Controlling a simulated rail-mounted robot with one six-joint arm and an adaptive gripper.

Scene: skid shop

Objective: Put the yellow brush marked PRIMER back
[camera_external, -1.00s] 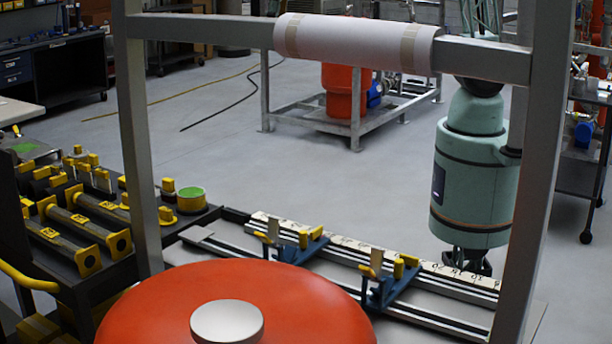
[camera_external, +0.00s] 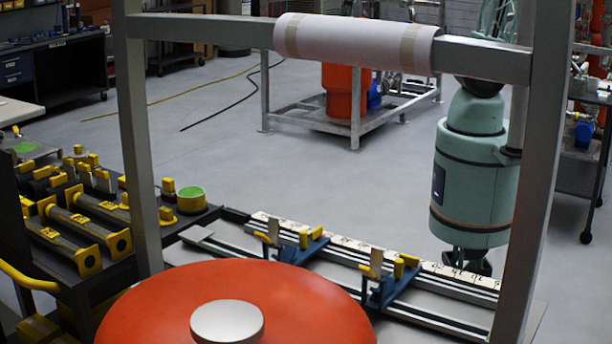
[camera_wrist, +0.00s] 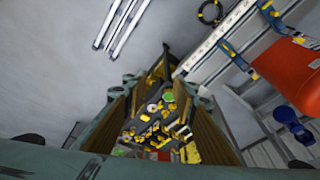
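I cannot make out a brush marked PRIMER in either view; the yellow items on the dark cart are too small to read. The dark cart (camera_external: 132,284) at the left holds several yellow-ended tools and a round yellow pot with a green top (camera_external: 191,198). My gripper (camera_external: 468,262) hangs below my pale green arm at the right, beyond the ruler rail and well away from the cart. In the wrist view my gripper (camera_wrist: 160,115) has its two brown-padded fingers apart. The cart's yellow items show in the distance between them, and nothing appears held.
The ruler rail (camera_external: 345,243) with two blue clamps (camera_external: 390,284) lies between the cart and my gripper. A grey frame (camera_external: 140,150) with a white roll (camera_external: 355,43) and an orange dome (camera_external: 300,300) fill the foreground. The floor behind is mostly clear.

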